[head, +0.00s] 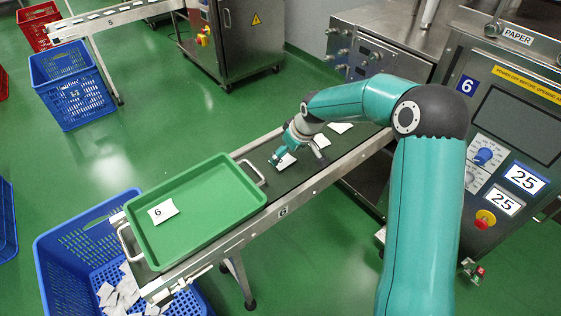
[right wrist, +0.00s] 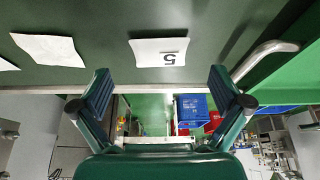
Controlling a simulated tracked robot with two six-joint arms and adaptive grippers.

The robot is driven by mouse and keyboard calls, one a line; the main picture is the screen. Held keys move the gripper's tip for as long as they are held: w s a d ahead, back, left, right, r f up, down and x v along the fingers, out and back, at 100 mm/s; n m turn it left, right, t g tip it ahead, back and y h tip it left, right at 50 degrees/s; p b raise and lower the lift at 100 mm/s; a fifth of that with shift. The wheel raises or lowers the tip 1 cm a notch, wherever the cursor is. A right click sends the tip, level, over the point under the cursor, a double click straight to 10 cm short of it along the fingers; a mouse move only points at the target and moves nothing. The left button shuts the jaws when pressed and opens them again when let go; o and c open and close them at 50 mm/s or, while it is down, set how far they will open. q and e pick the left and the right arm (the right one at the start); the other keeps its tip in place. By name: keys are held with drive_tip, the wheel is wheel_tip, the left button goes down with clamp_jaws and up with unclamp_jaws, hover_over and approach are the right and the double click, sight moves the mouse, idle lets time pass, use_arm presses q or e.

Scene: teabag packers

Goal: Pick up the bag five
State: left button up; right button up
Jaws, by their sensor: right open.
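The bag five (right wrist: 158,48) is a small white packet with an upside-down 5 on it, lying on the dark conveyor belt in the right wrist view. In the head view this bag (head: 287,162) is on the belt just beyond the green tray's handle, partly covered by my right gripper. My right gripper (head: 282,157) is low over the belt. In the right wrist view its two fingers (right wrist: 158,88) are spread wide, with the bag ahead of the gap between them and nothing held. My left gripper is in neither view.
More white bags (head: 320,141) (right wrist: 48,48) lie farther up the belt. The green tray (head: 205,243) at the belt's lower end holds a bag marked 6 (head: 162,211). A blue crate (head: 80,268) with loose bags stands below. The machine (head: 515,105) is at right.

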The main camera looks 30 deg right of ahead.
sight(283, 159)
drive_tip(key=x, duration=0.3)
drive_tip(key=shift+w+f, duration=0.25)
drive_tip(key=c, duration=0.7)
